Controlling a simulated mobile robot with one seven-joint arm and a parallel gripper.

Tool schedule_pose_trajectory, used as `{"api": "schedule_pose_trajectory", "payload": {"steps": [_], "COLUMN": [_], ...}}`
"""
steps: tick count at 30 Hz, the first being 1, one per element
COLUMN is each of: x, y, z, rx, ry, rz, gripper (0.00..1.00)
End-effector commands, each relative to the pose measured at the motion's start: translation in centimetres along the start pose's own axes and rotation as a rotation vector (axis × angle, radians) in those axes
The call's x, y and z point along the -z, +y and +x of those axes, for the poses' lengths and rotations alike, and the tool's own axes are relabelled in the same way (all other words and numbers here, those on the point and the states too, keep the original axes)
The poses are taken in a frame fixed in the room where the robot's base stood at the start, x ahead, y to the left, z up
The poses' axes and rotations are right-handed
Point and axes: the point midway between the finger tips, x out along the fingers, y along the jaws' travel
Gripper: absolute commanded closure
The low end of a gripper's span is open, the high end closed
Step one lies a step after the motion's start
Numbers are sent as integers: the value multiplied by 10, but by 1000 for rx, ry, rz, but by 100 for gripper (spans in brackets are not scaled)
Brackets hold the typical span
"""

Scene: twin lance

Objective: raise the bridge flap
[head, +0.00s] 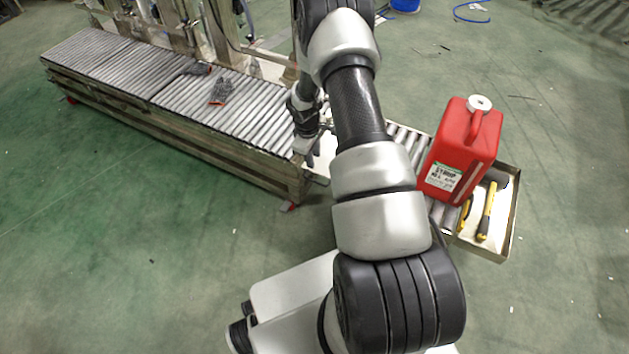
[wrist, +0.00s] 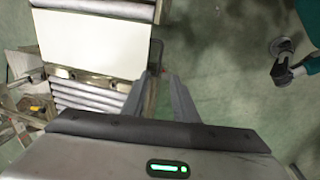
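The bridge flap appears to be the pale flat plate (wrist: 88,45) in the wrist view, lying between two sets of rollers. A dark bent bar (wrist: 157,48), perhaps its handle, stands at the plate's right edge. My gripper (wrist: 161,75) has its two fingers apart, with floor showing between them. The fingertips are just below the bar; I cannot tell whether they touch it. In the head view my gripper (head: 312,158) is at the right end of the long conveyor, and my arm hides much of the flap there.
The long roller conveyor (head: 150,85) has dark gloves (head: 221,91) on it. A red canister (head: 461,150) stands on the shorter rollers (head: 408,139) at right. A metal tray (head: 512,225) beside it holds yellow-handled tools (head: 487,211). The left floor is clear.

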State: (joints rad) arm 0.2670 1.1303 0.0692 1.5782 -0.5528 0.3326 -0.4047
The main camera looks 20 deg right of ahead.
Motion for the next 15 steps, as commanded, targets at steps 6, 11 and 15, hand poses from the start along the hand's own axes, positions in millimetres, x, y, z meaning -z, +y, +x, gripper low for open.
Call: {"api": "schedule_pose_trajectory", "payload": {"steps": [6,11,15], "x": [-1,-2,-1], "y": [-2,-2,-2], "z": [50,85,115], "rx": [2,3,3], "ry": [-2,-2,-1], "rz": [1,3,2], "gripper": [74,74,74]}}
